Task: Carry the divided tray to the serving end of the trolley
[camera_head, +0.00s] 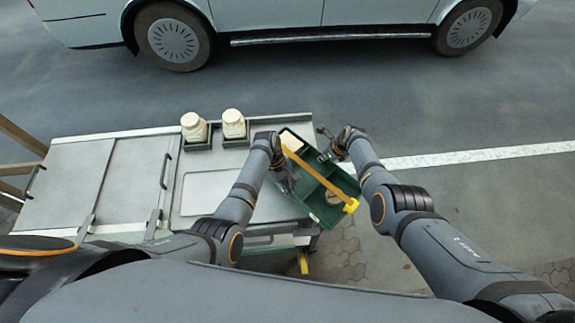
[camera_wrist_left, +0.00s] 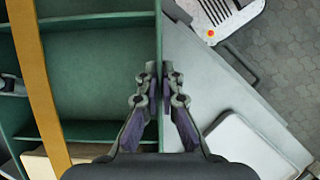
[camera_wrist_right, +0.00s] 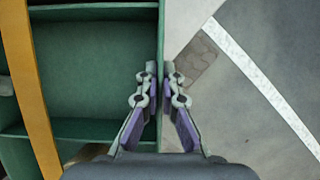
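The green divided tray (camera_head: 312,192) has an orange-yellow strap across its length. It lies tilted in the picture at the right end of the grey trolley (camera_head: 210,193), partly past the trolley's edge. A cream block (camera_head: 291,140) and a round pale item (camera_head: 332,197) are in its compartments. My left gripper (camera_head: 287,181) is shut on one long side wall, fingers on both sides of it in the left wrist view (camera_wrist_left: 160,95). My right gripper (camera_head: 331,146) is shut on the opposite wall, likewise in the right wrist view (camera_wrist_right: 160,95). I cannot tell whether the tray touches the trolley.
Two cream jars (camera_head: 194,127) (camera_head: 233,124) stand in dark holders at the trolley's back edge. The trolley's left part has flat panels with a dark handle (camera_head: 164,171). A recessed panel lies bare mid-trolley. A pale blue vehicle (camera_head: 300,14) stands beyond open asphalt.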

